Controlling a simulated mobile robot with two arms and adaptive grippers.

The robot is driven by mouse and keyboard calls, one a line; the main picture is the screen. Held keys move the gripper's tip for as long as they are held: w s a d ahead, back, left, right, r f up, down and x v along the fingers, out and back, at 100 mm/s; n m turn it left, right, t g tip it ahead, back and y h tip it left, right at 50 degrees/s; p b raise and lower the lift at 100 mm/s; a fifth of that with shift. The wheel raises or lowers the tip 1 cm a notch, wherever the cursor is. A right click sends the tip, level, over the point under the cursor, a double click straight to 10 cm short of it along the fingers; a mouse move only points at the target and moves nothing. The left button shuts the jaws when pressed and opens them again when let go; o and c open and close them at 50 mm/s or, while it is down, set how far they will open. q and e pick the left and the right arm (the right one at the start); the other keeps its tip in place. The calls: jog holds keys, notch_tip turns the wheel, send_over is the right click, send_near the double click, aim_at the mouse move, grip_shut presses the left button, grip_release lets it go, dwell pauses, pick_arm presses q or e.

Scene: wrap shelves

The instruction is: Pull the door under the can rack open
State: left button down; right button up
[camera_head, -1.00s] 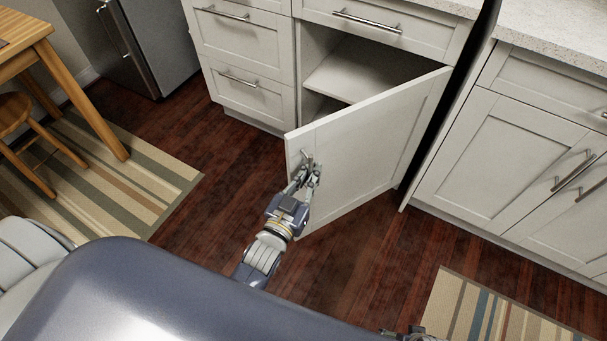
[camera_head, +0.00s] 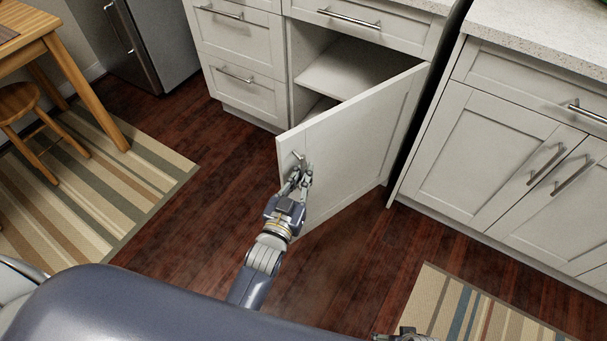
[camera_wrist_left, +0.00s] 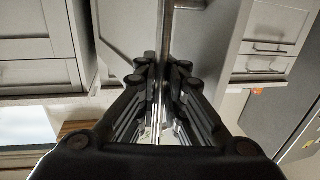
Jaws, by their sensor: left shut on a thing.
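The white cabinet door (camera_head: 365,140) stands wide open, swung out from its hinges on the right, with its free edge toward me. The shelf (camera_head: 345,68) inside the cabinet shows behind it. My left gripper (camera_head: 299,173) is shut on the door's metal handle (camera_head: 298,157) near the free edge. In the left wrist view, the fingers (camera_wrist_left: 163,72) close around the handle bar (camera_wrist_left: 180,28), with the door face (camera_wrist_left: 128,28) behind. At the bottom edge, a small part of what may be my right gripper (camera_head: 407,337) shows, too little to judge. No can rack is visible.
A closed drawer (camera_head: 365,25) is above the opening, and a drawer stack (camera_head: 240,55) is to its left. Closed cabinets (camera_head: 500,150) stand on the right. A wooden table (camera_head: 75,70), stool (camera_head: 20,110) and striped rug (camera_head: 100,185) are left. Floor between is clear.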

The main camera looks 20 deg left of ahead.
pick_arm(q)
jog(key=c, duration=1.7)
grip_release()
jog(key=shift+s+a+f, duration=0.2)
jog(key=shift+a+f, duration=0.05)
jog(key=shift+a, duration=0.05)
jog(key=shift+r, duration=0.15)
jog(key=shift+d, duration=0.1)
jog(key=s+a, duration=0.1)
jog(key=s, duration=1.1)
jog(key=shift+a, duration=0.15)
